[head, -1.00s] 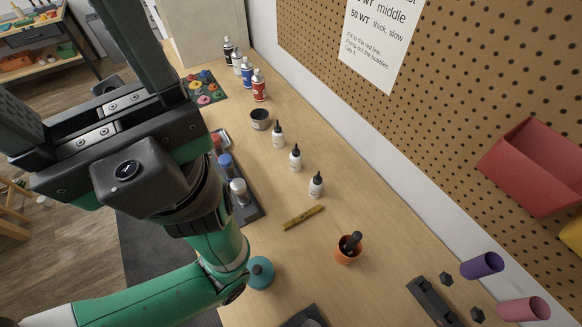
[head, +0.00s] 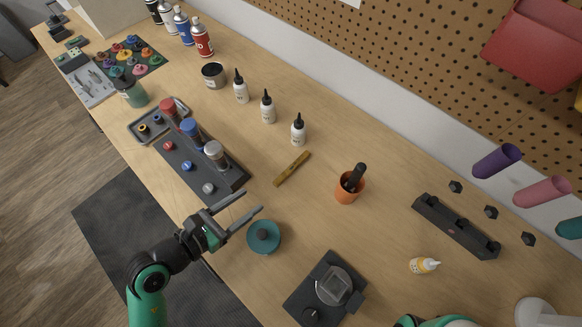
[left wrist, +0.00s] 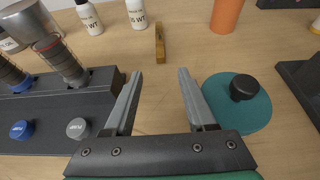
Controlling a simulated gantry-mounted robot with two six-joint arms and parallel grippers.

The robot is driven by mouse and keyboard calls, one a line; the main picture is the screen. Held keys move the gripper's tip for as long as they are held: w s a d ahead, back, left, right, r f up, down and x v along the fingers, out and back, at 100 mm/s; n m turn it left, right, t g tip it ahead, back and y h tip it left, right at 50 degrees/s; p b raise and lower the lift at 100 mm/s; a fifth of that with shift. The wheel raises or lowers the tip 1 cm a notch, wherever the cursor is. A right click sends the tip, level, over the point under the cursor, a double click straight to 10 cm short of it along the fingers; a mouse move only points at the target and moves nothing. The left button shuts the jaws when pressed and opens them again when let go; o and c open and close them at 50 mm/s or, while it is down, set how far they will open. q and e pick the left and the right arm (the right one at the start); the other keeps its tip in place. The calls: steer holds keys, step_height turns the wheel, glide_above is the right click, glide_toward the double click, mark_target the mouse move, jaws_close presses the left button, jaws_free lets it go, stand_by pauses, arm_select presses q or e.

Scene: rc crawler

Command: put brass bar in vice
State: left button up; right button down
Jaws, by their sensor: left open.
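The brass bar (head: 292,168) lies flat on the wooden bench in the head view, between the white bottles and the orange cup. In the left wrist view the bar (left wrist: 160,43) lies beyond my fingertips, roughly between them. My left gripper (head: 253,203) is open and empty, low over the bench's front edge, short of the bar and beside the teal round pot. It also shows in the left wrist view (left wrist: 160,75). A black device (head: 462,228) with upright blocks at the right may be the vice, but I cannot tell. My right gripper is not visible.
A black rack with capped shakers (head: 205,170) stands left of my gripper. The teal pot (head: 264,238) is close on its right. White bottles (head: 299,130) stand behind the bar, and an orange cup (head: 350,187) right of it. Bare bench surrounds the bar.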

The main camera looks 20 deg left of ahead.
mark_target(277, 181)
arm_select(q)
steer(key=b+x, duration=0.1)
steer(key=x, duration=0.9)
steer(key=shift+r, duration=0.1)
steer(key=shift+c, duration=0.2)
jaws_close()
